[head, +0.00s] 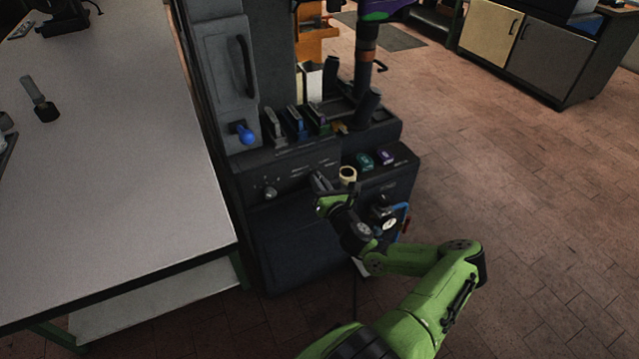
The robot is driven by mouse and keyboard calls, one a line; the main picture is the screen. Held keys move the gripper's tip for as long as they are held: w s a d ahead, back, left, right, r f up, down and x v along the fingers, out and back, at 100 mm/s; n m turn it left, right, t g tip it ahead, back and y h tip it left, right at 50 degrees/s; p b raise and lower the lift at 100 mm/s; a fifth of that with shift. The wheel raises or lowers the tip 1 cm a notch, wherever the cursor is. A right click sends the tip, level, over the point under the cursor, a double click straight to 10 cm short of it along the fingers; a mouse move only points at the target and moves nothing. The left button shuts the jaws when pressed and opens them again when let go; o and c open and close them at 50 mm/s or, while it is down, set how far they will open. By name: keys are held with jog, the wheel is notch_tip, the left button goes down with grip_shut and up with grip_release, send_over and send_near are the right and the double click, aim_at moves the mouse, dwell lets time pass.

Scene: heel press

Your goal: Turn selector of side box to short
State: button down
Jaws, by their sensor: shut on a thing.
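My green arm reaches in from the bottom right of the head view. My gripper (322,184) is shut at the dark front panel (300,168) of the machine. Its fingertips are on a small selector there, which the fingers mostly hide; its setting and label cannot be read. A round knob (270,191) sits further left on the same panel, apart from my gripper. To the right, a dark box (403,160) carries a teal button (365,161) and a purple button (386,157). A cream ring-shaped part (347,174) is just right of my fingers.
A grey worktable (110,150) fills the left, close to the machine. A blue-knobbed lever (243,133) and several coloured levers stand above the panel. A black fitting with a white face (389,223) and blue and red parts is below the box. Tiled floor is clear at right.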

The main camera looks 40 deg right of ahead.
jog(key=shift+n+p, duration=1.55)
jog(key=shift+n, duration=6.15)
jog(key=shift+f, duration=0.1)
jog(key=c, duration=1.1)
grip_release()
jog(key=shift+c, duration=0.2)
jog(key=p+v, duration=0.3)
jog(key=v, duration=1.3)
